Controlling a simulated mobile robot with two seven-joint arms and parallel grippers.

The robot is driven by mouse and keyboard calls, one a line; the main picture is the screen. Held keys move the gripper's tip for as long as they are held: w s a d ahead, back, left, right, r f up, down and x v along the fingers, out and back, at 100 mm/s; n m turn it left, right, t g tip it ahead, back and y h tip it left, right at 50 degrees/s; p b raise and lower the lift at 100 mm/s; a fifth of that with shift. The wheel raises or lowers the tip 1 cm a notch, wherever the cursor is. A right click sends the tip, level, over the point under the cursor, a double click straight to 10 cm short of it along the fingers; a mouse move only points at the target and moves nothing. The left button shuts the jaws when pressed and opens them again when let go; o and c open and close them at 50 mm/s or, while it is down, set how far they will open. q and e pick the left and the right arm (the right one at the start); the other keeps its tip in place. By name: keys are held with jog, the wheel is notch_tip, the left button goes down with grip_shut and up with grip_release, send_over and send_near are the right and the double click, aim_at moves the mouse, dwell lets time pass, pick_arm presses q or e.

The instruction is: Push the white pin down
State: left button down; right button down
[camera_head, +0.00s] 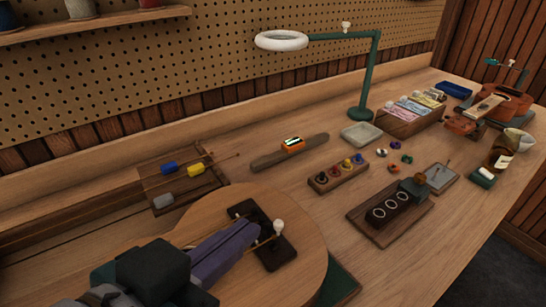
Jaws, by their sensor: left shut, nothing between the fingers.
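The white pin (278,226) stands up with its round head above the dark bridge (278,256) on a light wooden ukulele body (305,270). A thin string runs over the bridge near the pin's foot. My left gripper (254,232) comes in from the lower left, with its purple-grey fingers shut and empty. The fingertips are over the bridge, just left of the pin, with a small gap showing between them in the picture. The fingers and wrist hide part of the bridge and body. My right gripper is not in view.
A wooden block with coloured knobs (316,181), a dark board (357,221) with ringed pieces and a green lamp (365,90) stand to the right. A rack with blue, yellow and grey pieces (140,168) lies at the left. Bare bench shows around (400,280).

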aim_at(268, 254)
pick_arm(q)
jog(key=w+d+f, duration=0.1)
jog(key=w+f, duration=0.2)
jog(key=w+d+f+b, duration=0.1)
jog(key=w, duration=0.1)
jog(key=shift+d+f, duration=0.3)
jog(key=shift+f, duration=0.05)
jog(key=shift+w+f, duration=0.2)
jog(key=shift+f, duration=0.25)
